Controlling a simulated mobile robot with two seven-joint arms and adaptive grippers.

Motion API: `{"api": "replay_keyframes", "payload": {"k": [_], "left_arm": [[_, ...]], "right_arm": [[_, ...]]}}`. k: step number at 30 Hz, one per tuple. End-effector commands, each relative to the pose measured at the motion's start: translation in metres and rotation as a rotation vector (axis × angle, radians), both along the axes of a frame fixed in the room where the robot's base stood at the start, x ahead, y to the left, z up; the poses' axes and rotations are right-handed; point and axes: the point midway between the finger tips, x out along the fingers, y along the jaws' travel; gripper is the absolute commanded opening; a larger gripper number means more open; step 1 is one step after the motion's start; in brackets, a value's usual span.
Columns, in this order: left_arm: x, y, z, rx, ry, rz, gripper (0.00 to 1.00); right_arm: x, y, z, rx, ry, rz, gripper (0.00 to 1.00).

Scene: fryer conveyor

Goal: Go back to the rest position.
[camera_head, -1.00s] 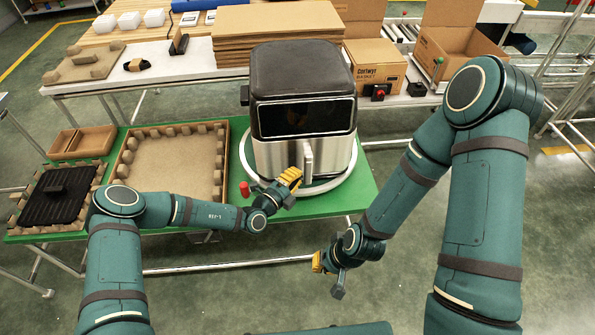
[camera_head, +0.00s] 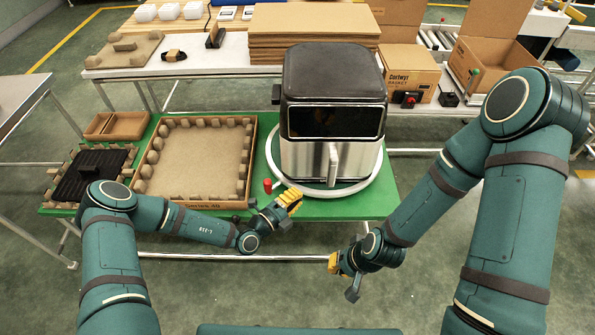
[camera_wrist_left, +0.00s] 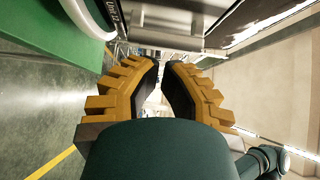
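My left gripper (camera_head: 290,199) is at the green table's front edge, low in front of the air fryer (camera_head: 333,105), left of its handle and apart from it. In the left wrist view the yellow-backed fingers (camera_wrist_left: 161,66) nearly meet at their tips, with nothing seen between them. My right gripper (camera_head: 338,264) hangs over the floor in front of the table, lower and further right. It holds nothing that I can see; its finger gap is hidden by the viewing angle.
The fryer stands on a white ring (camera_head: 275,165) on the green table (camera_head: 385,205). A red knob (camera_head: 267,186) is near my left gripper. A cardboard tray (camera_head: 147,165) and a black grill plate (camera_head: 92,172) lie to the left. Open floor lies between my arms.

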Motion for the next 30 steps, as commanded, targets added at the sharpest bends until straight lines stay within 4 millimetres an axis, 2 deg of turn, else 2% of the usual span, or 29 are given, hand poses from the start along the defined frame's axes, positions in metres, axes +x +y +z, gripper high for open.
{"api": "replay_keyframes", "payload": {"k": [7,10,13,15,18,21,24,27,30], "left_arm": [[-0.004,-0.004,0.001,0.015,-0.012,-0.023,0.0],[-0.022,-0.018,0.004,0.089,-0.066,-0.133,0.0],[-0.061,-0.041,0.007,0.236,-0.188,-0.346,0.0],[-0.097,-0.052,0.004,0.367,-0.31,-0.533,0.0],[-0.148,-0.054,-0.004,0.557,-0.512,-0.8,0.0],[-0.191,-0.041,-0.016,0.735,-0.738,-1.052,0.0],[-0.221,-0.018,-0.027,0.899,-0.99,-1.283,0.0],[-0.237,0.011,-0.035,1.048,-1.265,-1.492,0.0],[-0.241,0.039,-0.038,1.181,-1.565,-1.671,0.0]], "right_arm": [[0.0,0.0,0.0,0.0,0.0,0.0,0.0],[0.0,0.0,0.0,0.0,0.0,0.0,0.0],[0.0,0.0,0.0,0.0,0.0,0.0,0.0],[0.0,0.0,0.0,0.0,0.0,0.0,0.0],[0.0,0.0,0.0,0.0,0.0,0.0,0.0],[0.0,0.0,0.0,0.0,0.0,0.0,0.0],[0.0,0.0,0.0,0.0,0.0,0.0,0.0],[0.0,0.0,0.0,0.0,0.0,0.0,0.0],[0.0,0.0,0.0,0.0,0.0,0.0,0.0]]}}
